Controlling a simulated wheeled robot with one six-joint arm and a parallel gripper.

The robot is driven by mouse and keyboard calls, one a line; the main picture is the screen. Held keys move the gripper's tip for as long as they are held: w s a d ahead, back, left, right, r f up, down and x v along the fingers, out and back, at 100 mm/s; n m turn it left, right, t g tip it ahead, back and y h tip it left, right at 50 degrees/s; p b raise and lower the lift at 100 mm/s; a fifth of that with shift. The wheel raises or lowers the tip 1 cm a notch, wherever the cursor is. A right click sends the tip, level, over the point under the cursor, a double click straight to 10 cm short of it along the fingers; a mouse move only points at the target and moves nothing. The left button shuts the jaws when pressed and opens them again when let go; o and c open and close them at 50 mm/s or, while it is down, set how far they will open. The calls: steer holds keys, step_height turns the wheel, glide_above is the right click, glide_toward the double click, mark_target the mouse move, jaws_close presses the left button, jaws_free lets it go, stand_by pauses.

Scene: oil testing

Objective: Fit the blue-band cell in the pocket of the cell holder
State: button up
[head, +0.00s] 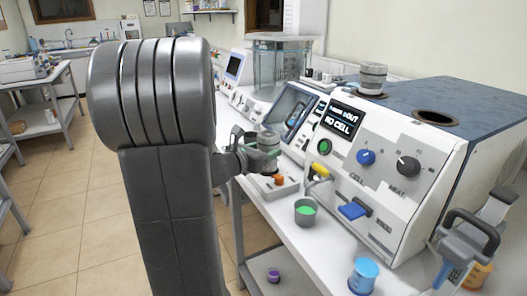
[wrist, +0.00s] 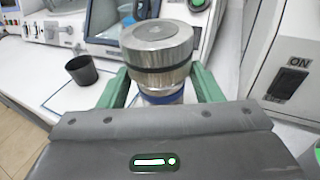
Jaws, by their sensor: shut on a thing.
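The blue-band cell is a silvery metal cylinder with a dark ring and a blue band low down; it stands upright between my green fingers in the wrist view (wrist: 158,45). My gripper (wrist: 155,88) is shut on it. In the head view the cell (head: 268,143) is at the bench's near edge, with my gripper (head: 256,150) around it, partly hidden by my arm. Just below is a low pale block with an orange knob (head: 270,186), possibly the cell holder. Its pocket is not visible, and I cannot tell whether the cell touches the block.
The big instrument (head: 400,175) stands right of the cell, with knobs, a display, a metal cell (head: 372,78) and a round opening (head: 435,117) on top. A grey cup with green contents (head: 305,212) and a blue container (head: 364,275) are on the bench in front.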

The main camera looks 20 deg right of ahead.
steer(key=shift+f+b, duration=0.85)
steer(key=shift+b, duration=0.35)
steer(key=shift+f+b, duration=0.65)
steer(key=shift+b, duration=0.25)
steer(key=o, duration=1.2)
steer(key=shift+s+a, duration=0.1)
steer(key=shift+a, duration=0.05)
steer(key=v, duration=1.3)
steer(key=shift+s+a, duration=0.15)
steer(key=shift+a, duration=0.05)
steer(key=shift+d, duration=0.1)
